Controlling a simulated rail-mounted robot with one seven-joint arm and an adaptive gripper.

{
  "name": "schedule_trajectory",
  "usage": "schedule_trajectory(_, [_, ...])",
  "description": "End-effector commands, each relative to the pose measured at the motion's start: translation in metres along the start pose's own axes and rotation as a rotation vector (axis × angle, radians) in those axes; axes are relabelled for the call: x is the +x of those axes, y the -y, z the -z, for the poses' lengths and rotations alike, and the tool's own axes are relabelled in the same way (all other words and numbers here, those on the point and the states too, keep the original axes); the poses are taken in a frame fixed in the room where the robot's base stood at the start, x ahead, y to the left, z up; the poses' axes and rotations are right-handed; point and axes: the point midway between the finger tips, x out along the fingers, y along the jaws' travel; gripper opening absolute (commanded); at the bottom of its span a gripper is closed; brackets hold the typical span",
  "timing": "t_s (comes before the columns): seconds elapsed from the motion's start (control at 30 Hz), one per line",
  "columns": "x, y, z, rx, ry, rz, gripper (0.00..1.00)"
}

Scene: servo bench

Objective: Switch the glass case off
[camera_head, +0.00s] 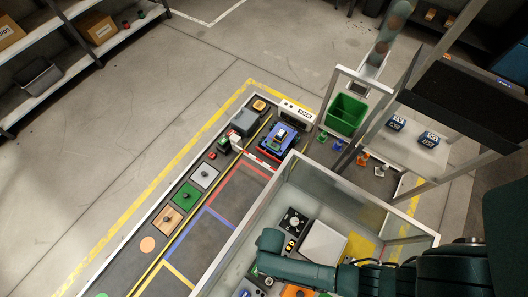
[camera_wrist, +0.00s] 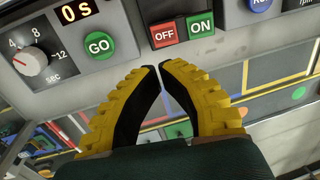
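In the wrist view, a red OFF button (camera_wrist: 164,36) and a green ON button (camera_wrist: 200,26) sit side by side on a pale panel. My gripper (camera_wrist: 157,67) has yellow ribbed fingers with black inner pads. Its tips are drawn together with only a thin gap, and nothing shows between them. In the picture the tips lie just below the OFF button; I cannot tell whether they touch the panel. In the head view, the glass case (camera_head: 258,212) has clear walls in a pale frame, and my arm reaches across it. The fingers cannot be made out there.
Left of OFF are a green GO button (camera_wrist: 98,44), a dial (camera_wrist: 30,61) and a "0 s" display (camera_wrist: 76,11). A blue button (camera_wrist: 262,4) is at the upper right. In the head view, a green bin (camera_head: 345,114) and a blue device (camera_head: 278,140) stand beyond the case.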

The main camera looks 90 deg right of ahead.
Motion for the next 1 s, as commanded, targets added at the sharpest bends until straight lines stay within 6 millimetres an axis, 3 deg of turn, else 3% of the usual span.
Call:
schedule_trajectory(0.03, [-0.02, 0.0, 0.0, 0.002, -0.001, 0.001, 0.0])
schedule_trajectory(0.1, [-0.034, -0.001, 0.0, 0.002, -0.001, 0.0, 0.0])
schedule_trajectory(0.3, [-0.056, -0.004, 0.0, 0.0, 0.0, 0.0, 0.0])
schedule_trajectory(1.0, [-0.057, -0.004, 0.0, 0.0, 0.0, 0.0, 0.0])
